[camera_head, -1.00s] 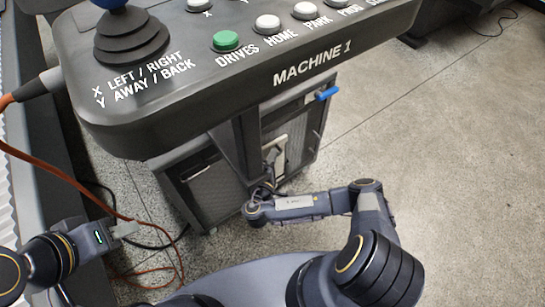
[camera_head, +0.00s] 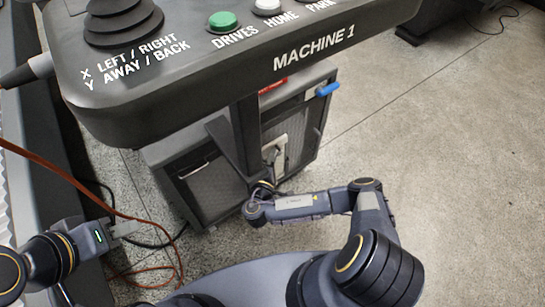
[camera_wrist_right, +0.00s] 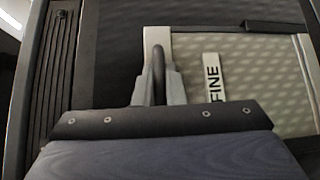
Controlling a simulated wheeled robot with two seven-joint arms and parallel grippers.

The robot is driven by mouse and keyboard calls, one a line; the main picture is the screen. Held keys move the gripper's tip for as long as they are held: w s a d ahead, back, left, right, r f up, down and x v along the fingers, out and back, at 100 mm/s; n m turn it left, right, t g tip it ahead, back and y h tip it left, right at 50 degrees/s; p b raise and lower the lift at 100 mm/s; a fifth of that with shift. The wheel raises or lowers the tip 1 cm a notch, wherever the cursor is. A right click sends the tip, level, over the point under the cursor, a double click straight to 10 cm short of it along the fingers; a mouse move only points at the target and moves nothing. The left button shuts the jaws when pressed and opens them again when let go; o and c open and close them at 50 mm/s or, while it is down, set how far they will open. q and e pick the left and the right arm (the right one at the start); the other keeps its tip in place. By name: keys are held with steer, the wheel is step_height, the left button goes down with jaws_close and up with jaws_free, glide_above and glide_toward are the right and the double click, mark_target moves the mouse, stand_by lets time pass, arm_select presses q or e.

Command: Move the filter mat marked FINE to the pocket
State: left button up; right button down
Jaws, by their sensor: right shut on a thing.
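The filter mat marked FINE (camera_wrist_right: 265,75) fills the right of the right wrist view, a pale quilted panel in a light frame with a white FINE label (camera_wrist_right: 213,76). My right gripper (camera_wrist_right: 158,62) is shut on a dark upright grip at the frame's left edge. In the head view my right gripper (camera_head: 271,153) is small and partly hidden, beside a pale piece at the cabinet's front. My left gripper (camera_head: 126,228) is at the lower left, away from the cabinet; its jaw gap is not clear. I cannot make out the pocket.
The MACHINE 1 control console (camera_head: 200,80) overhangs the cabinet (camera_head: 205,185), which has a blue handle (camera_head: 328,89). An orange cable (camera_head: 70,180) runs down the left side. A dark ribbed strip (camera_wrist_right: 58,75) lies left in the wrist view.

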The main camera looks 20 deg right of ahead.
steer(key=shift+f+b, duration=0.35)
steer(key=shift+f, duration=0.25)
arm_select(q)
steer(key=shift+f, duration=0.5)
arm_select(e)
steer(key=c, duration=1.4)
jaws_free()
